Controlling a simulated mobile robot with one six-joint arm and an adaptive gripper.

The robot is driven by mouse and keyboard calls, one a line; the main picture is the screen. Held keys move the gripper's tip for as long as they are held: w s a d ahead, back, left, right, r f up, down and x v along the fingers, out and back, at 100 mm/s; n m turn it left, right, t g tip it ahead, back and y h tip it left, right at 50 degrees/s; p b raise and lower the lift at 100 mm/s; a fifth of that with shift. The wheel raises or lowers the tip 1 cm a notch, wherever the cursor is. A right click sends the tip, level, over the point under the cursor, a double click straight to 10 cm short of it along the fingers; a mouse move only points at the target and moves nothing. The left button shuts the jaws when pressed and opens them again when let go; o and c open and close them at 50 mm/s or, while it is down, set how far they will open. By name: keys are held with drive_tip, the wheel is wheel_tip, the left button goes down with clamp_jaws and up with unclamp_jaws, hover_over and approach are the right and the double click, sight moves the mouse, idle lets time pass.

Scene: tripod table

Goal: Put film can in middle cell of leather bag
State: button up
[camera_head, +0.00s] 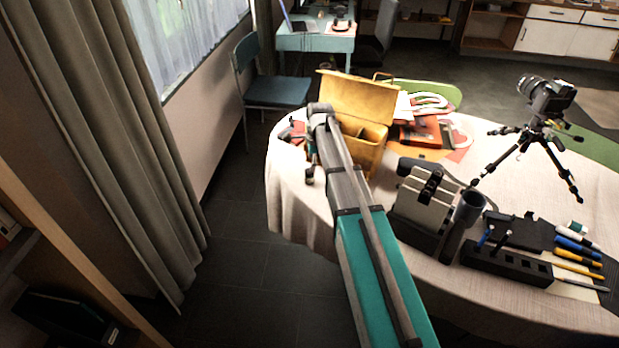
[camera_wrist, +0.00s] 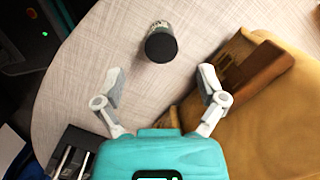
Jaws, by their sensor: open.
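The film can (camera_wrist: 161,44), a small dark cylinder with a printed label, stands on the pale tablecloth in the wrist view. My gripper (camera_wrist: 161,86) is open and empty, its two white fingers spread apart just short of the can, which lies between and beyond their tips. The tan leather bag (camera_wrist: 280,125) is at the right of the wrist view, beside the right finger. In the head view the open bag (camera_head: 371,155) has its lid raised, and my arm covers part of it. Its cells show only partly there. I cannot make out the can in the head view.
The round table's edge (camera_wrist: 62,75) curves close to the can on the left. Right of the bag are papers and a red-brown case (camera_head: 425,132). A camera on a tripod (camera_head: 535,125), a grey holder (camera_head: 428,200) and a pen block (camera_head: 505,262) stand farther right.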

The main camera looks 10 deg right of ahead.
sight(309, 171)
drive_tip(key=shift+w+a+f+b, duration=0.1)
drive_tip(key=shift+a+f+b, duration=0.1)
drive_tip(key=shift+f+b, duration=1.05)
drive_tip(key=shift+w+a+f+b, duration=0.1)
drive_tip(key=shift+a+f+b, duration=0.1)
drive_tip(key=shift+f+b, duration=1)
drive_tip(key=shift+s, duration=0.1)
drive_tip(key=c, duration=1.2)
drive_tip(key=shift+o, duration=0.2)
drive_tip(key=shift+r, duration=0.1)
wheel_tip(309, 171, up, 3)
drive_tip(key=p, duration=0.3)
drive_tip(key=shift+f, duration=0.2)
drive_tip(key=s+r+p, duration=1)
drive_tip(key=s, duration=0.4)
drive_tip(key=shift+a+r, duration=0.1)
